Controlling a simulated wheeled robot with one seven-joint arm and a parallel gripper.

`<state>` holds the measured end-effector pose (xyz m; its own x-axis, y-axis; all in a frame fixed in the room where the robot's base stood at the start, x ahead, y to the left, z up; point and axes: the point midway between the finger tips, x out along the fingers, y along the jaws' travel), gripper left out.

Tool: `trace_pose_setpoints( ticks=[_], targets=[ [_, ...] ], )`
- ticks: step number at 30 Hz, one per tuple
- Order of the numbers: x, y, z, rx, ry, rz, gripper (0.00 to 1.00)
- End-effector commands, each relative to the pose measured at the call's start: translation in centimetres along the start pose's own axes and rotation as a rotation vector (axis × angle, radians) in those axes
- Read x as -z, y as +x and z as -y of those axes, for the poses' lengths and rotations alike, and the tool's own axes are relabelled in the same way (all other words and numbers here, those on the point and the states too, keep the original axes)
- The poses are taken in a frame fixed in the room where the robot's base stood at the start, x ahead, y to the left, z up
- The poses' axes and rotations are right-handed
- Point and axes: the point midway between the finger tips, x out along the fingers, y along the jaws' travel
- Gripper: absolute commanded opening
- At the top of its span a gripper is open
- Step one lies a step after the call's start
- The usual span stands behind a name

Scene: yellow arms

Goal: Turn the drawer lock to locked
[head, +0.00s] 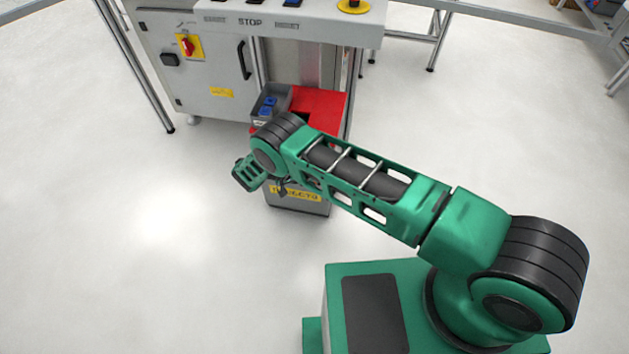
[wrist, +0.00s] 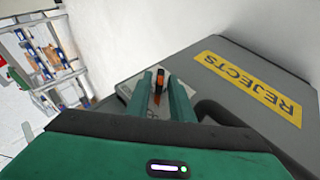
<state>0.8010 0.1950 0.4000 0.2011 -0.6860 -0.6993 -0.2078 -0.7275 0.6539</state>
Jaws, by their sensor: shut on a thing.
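The grey reject drawer box (wrist: 240,70) with a yellow REJECTS label (wrist: 262,88) fills the right of the wrist view. In the head view the drawer (head: 298,208) is partly hidden behind my arm. My gripper's green fingers (wrist: 160,92) are shut on the knob, one on each side. Markings on the plate are too small and covered to read, so the lock's setting cannot be told. In the head view my arm hides the lock.
A dark handle (wrist: 213,112) curves close to the right of my fingers. Above the drawer are a red panel (head: 322,104) and a grey bin with blue parts (head: 266,104). The grey machine cabinet (head: 208,75) stands behind. Floor at the left is clear.

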Motion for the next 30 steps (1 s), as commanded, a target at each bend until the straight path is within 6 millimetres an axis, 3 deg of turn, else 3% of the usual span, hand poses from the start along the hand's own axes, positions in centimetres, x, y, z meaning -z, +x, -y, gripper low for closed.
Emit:
trace_pose_setpoints(
  ticks=[25, 26, 27, 30],
  targets=[
    [0.4, -0.23, 0.69, -0.07, -0.039, -0.01, 0.0],
    [0.4, -0.24, 0.69, -0.07, -0.039, -0.01, 0.23],
    [0.41, -0.23, 0.68, -0.07, -0.039, -0.01, 0.28],
    [0.37, -0.21, 0.59, -0.072, -0.038, -0.009, 0.28]
  ],
)
